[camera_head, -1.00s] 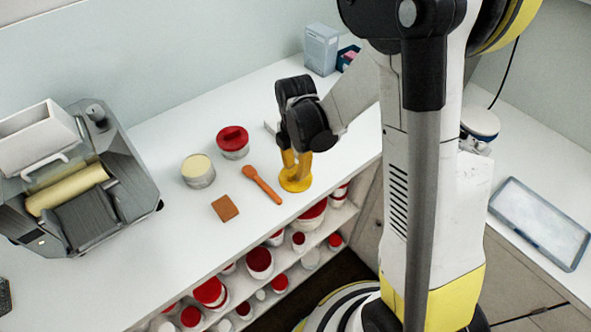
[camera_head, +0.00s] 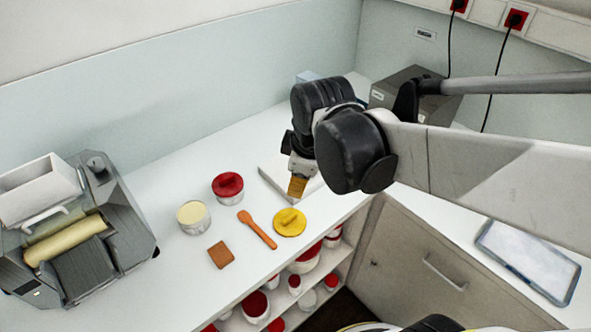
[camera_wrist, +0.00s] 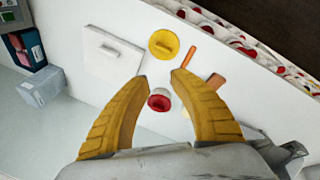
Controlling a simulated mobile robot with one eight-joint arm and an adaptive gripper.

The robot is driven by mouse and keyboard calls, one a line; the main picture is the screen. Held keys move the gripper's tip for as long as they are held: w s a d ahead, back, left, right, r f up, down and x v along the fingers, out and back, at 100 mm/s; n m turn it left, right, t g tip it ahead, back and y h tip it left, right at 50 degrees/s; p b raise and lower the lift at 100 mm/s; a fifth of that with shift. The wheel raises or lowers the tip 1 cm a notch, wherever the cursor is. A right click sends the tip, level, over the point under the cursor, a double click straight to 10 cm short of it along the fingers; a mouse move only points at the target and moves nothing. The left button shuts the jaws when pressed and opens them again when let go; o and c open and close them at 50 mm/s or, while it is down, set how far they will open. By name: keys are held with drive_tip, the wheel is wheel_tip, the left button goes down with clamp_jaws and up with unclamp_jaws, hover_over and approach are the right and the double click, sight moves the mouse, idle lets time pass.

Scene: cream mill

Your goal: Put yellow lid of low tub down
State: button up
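The yellow lid (camera_head: 290,222) lies flat on the white counter near its front edge, handle up, to the right of the orange spoon. It also shows in the wrist view (camera_wrist: 164,44). The low tub (camera_head: 194,217) stands open on the counter, full of pale yellow cream. My gripper (camera_head: 297,187) is above the counter, up and behind the lid, apart from it. In the wrist view my gripper (camera_wrist: 160,78) has its two yellow fingers spread wide with nothing between them.
The orange spoon (camera_head: 257,230) and a brown block (camera_head: 221,255) lie near the lid. A white board with a handle (camera_wrist: 109,52) lies behind it. The mill (camera_head: 75,235) stands at left. Shelves of tubs are below.

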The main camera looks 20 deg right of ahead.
drive_tip(key=s+r+m+t, duration=0.3)
drive_tip(key=s+m, duration=0.3)
drive_tip(key=m, duration=0.4)
drive_tip(key=shift+s+m+t, duration=0.2)
drive_tip(key=shift+m+t, duration=0.1)
